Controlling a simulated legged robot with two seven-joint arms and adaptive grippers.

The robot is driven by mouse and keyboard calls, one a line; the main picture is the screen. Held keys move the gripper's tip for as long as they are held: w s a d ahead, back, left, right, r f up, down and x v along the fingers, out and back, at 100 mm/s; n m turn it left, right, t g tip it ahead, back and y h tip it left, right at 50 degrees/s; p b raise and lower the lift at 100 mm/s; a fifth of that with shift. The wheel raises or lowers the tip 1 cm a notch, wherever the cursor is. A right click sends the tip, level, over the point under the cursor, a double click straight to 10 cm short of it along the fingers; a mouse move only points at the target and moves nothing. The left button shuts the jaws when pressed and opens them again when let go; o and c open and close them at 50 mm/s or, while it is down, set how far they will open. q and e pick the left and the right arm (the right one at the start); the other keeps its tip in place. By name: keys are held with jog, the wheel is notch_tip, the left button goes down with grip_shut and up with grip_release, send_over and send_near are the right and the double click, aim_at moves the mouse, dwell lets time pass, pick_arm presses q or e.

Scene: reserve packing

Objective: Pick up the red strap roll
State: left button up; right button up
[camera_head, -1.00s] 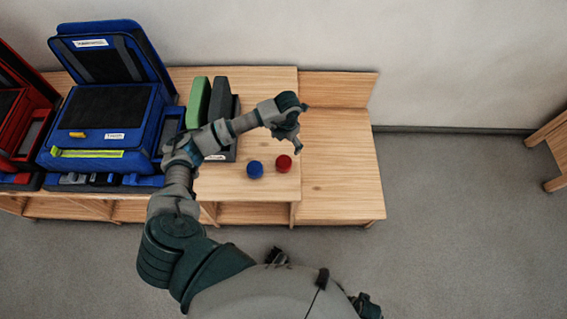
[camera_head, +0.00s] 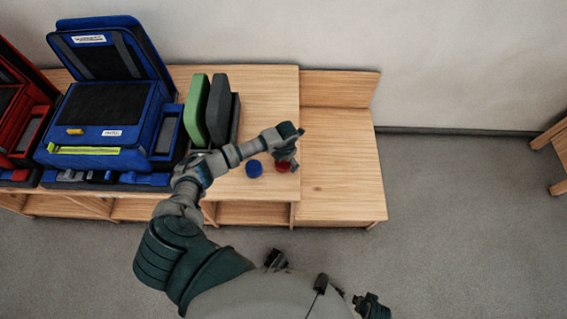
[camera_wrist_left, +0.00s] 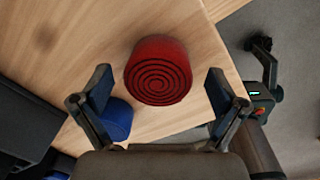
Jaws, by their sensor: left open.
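The red strap roll (camera_wrist_left: 158,72) lies on the wooden table, its spiral face toward the left wrist camera. In the head view the red roll (camera_head: 282,166) is partly hidden by my left gripper (camera_head: 290,160). In the left wrist view my left gripper (camera_wrist_left: 161,95) is open, with one finger on each side of the red roll. I cannot tell whether the fingers touch it. A blue roll (camera_head: 254,168) stands just left of the red one; it also shows beside the left finger in the wrist view (camera_wrist_left: 117,120). My right gripper (camera_head: 371,306) is at the bottom edge, too small to read.
An open blue case (camera_head: 165,130) and a red case (camera_head: 28,130) stand on the left of the table. Green (camera_head: 194,110) and dark grey (camera_head: 218,108) upright pads stand behind my left arm. The lower wooden bench (camera_head: 340,185) at right is clear.

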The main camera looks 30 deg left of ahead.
pick_arm(q)
jog(key=shift+d+f, duration=0.15)
jog(key=shift+f, duration=0.35)
jog(key=shift+c, duration=0.3)
jog(key=shift+a, duration=0.35)
jog(key=c, duration=1.2)
jog(key=shift+d, duration=0.1)
